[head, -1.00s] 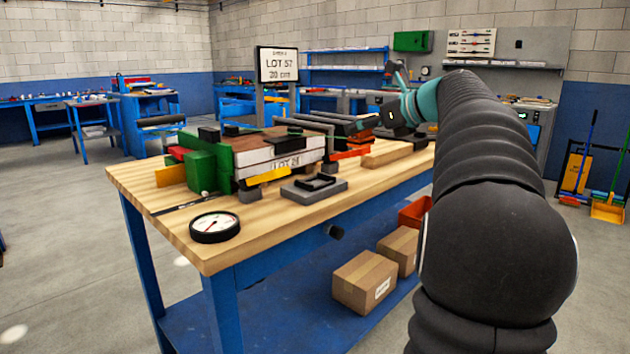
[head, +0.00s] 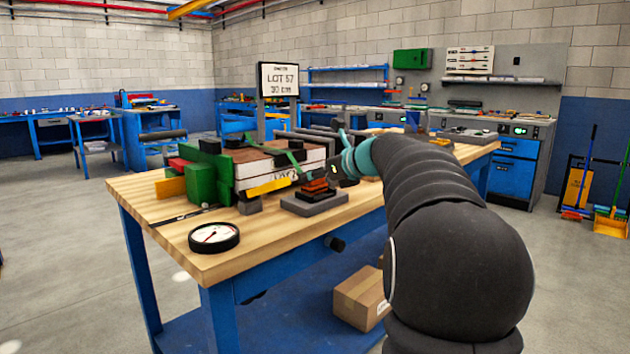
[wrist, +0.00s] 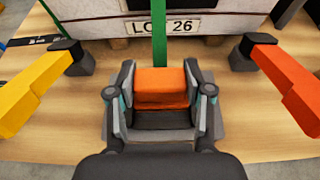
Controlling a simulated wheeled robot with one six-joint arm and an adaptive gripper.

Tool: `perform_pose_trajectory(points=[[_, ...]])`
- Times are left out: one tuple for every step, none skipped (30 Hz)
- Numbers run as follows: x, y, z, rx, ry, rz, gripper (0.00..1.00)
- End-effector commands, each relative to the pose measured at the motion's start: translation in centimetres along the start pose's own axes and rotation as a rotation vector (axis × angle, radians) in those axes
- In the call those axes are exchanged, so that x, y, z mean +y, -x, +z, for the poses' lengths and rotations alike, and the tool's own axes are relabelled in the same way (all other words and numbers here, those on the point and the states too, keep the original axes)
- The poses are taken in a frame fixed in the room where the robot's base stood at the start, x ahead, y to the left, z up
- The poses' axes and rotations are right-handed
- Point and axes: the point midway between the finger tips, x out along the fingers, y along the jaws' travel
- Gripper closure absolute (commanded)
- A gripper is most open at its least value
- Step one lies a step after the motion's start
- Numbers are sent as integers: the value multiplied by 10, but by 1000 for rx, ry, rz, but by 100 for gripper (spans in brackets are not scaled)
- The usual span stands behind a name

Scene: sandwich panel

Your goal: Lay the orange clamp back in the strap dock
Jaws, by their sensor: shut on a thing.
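The orange clamp (head: 316,187) is between the fingers of my gripper (head: 327,178), at the strap dock (head: 312,208), a grey slab with a black recess on the front of the bench. In the wrist view my gripper (wrist: 160,100) is shut on the orange clamp (wrist: 161,80), a finger on each side. The clamp sits over the dark recess. I cannot tell whether it touches the bottom. The gripper hides part of the dock.
A panel stack labelled LOT 26 (wrist: 165,26) stands just behind, with a green strap (wrist: 159,45) down its front. A yellow arm (wrist: 38,88) and an orange arm (wrist: 288,85) flank my gripper. A dial gauge (head: 214,237) lies at the bench's front left.

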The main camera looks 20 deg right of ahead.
Motion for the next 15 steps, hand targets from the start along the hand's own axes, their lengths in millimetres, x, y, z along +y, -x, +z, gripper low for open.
perform_pose_trajectory(points=[[0, 0, -2, 0, -3, 1, 91], [0, -1, -4, 0, -2, 1, 91], [0, -2, -6, 0, -1, 1, 91], [0, -2, -7, 0, -1, 0, 91], [0, -3, -7, 0, 0, 0, 91], [0, -3, -8, 1, 0, 0, 91], [0, -3, -8, 1, -1, 1, 91], [0, -3, -8, 1, -1, 1, 91], [0, -3, -8, 2, -1, 1, 91], [0, -3, -9, 2, -1, 1, 42], [0, -3, -9, 2, -2, 1, 34], [0, -3, -9, 2, -2, 1, 24], [0, -3, -9, 2, -1, 1, 24], [0, -3, -8, 2, -1, 1, 24], [0, -3, -8, 1, -1, 1, 24]])
